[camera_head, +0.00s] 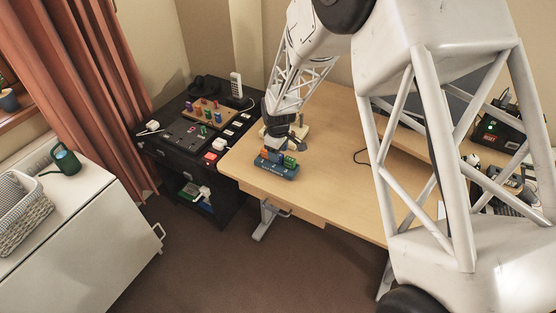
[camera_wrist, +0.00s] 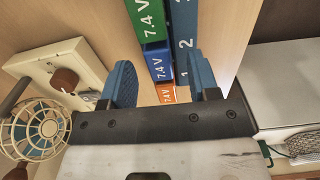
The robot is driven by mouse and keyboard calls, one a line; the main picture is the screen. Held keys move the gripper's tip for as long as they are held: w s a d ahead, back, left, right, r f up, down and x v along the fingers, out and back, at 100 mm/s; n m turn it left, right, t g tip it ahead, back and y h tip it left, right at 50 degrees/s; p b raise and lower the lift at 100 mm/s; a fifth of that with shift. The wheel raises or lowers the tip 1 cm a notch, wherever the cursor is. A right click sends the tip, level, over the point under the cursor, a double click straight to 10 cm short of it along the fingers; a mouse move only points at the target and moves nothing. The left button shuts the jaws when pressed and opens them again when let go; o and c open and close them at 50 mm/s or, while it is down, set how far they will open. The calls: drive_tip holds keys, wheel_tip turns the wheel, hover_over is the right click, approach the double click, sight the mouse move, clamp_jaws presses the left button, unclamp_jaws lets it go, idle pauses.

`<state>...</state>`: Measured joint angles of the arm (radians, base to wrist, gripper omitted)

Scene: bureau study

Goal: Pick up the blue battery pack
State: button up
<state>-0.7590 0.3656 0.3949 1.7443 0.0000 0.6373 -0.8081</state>
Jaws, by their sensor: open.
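The blue battery pack (camera_wrist: 157,62), marked 7.4 V, sits between a green pack (camera_wrist: 146,22) and an orange pack (camera_wrist: 166,93). They stand in a row beside a blue strip numbered 1 and 2 (camera_wrist: 183,42), part of the blue holder (camera_head: 277,169) at the desk's left end. My gripper (camera_wrist: 160,66) is open, its two blue finger pads on either side of the row around the blue pack. I see no contact; the depth of the fingers is unclear. In the head view my gripper (camera_head: 283,138) is over the holder and partly hides the packs.
A beige box with a brown knob (camera_wrist: 65,78) and a caged round device (camera_wrist: 42,128) are left of my gripper in the wrist view. A black unit with pegs and switches (camera_head: 192,132) stands left of the desk (camera_head: 335,190). The desk front is clear.

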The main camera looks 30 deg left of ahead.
drive_tip(key=shift+f, duration=1)
drive_tip(key=c, duration=0.9)
drive_tip(key=shift+r, duration=0.1)
drive_tip(key=shift+r, duration=4.95)
drive_tip(key=w+a, duration=0.3)
drive_tip(key=w, duration=0.1)
drive_tip(key=w+a+f, duration=0.1)
drive_tip(key=w+a, duration=0.3)
drive_tip(key=w, duration=0.1)
drive_tip(key=w+a+f, duration=0.1)
drive_tip(key=w+a, duration=0.3)
drive_tip(key=shift+w+a+f, duration=0.15)
drive_tip(key=shift+w+a, duration=0.1)
drive_tip(key=shift+w, duration=0.15)
